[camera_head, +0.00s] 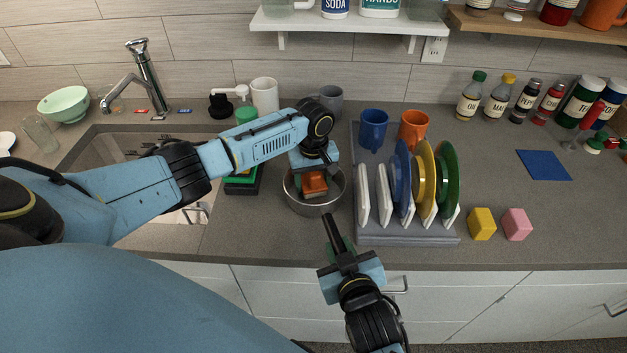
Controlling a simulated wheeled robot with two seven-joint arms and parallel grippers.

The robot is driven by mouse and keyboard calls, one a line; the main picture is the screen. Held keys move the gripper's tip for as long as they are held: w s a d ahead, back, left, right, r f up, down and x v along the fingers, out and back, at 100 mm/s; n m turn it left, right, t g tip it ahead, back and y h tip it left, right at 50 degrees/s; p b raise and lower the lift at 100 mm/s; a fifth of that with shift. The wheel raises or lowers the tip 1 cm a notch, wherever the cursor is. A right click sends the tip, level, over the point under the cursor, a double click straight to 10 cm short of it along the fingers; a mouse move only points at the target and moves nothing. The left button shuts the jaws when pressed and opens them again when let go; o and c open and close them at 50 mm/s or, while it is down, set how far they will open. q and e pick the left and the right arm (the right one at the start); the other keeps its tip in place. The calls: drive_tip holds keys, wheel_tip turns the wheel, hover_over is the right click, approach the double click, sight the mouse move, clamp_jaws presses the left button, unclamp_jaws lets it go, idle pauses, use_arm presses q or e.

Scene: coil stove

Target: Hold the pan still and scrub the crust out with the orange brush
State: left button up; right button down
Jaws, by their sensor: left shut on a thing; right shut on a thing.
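The round metal pan (308,207) sits on the counter left of the dish rack, its dark handle (333,232) pointing toward the front edge. My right gripper (345,256) is shut on the handle from the front. My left gripper (314,166) is above the pan, shut on the orange brush (314,186). The brush is down inside the pan, near its middle. The bristle end and most of the pan's floor are hidden by the brush and gripper, so I cannot make out the crust.
A grey dish rack (405,236) with upright plates stands close right of the pan. Blue (373,130) and orange (412,130) mugs stand behind the plates. The sink (105,152) is left. Yellow (482,224) and pink (516,225) blocks lie right of the rack.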

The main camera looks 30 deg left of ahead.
use_arm(q)
drive_tip(key=shift+r, duration=4.5)
use_arm(e)
drive_tip(key=c, duration=1.1)
unclamp_jaws()
drive_tip(key=shift+c, duration=0.2)
drive_tip(key=v, duration=1.2)
